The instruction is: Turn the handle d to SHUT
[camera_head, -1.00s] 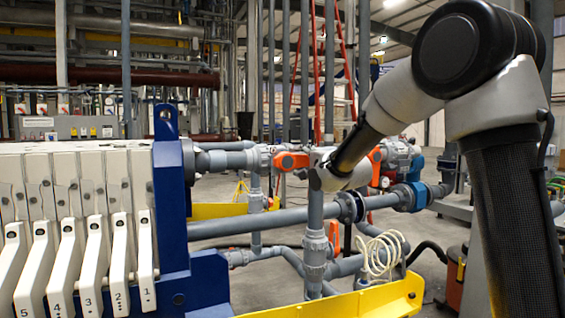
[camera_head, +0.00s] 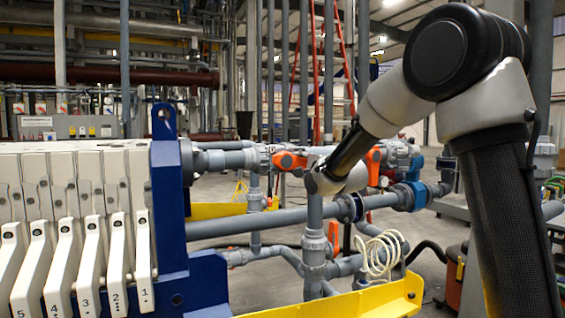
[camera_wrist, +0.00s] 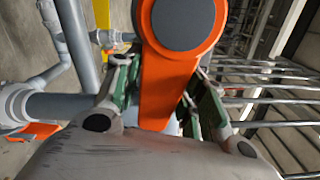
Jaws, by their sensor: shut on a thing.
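In the wrist view, an orange valve handle (camera_wrist: 165,95) with a round grey cap on its hub fills the upper middle. My gripper (camera_wrist: 160,70) has its two green-padded fingers on either side of the lever, shut on it. No letter or SHUT mark is readable, so I cannot confirm which handle this is. In the head view, my wrist hangs over the pipework beside two orange handles, a left one (camera_head: 289,161) and a right one (camera_head: 374,166) partly behind my arm. My fingers are hidden there.
White filter plates (camera_head: 75,190) with numbered handles and a blue press frame (camera_head: 172,210) stand at the left. Grey pipes (camera_head: 290,220) run below my wrist. A yellow-edged tray (camera_head: 375,303) and a coiled cream hose (camera_head: 380,255) lie low at the front.

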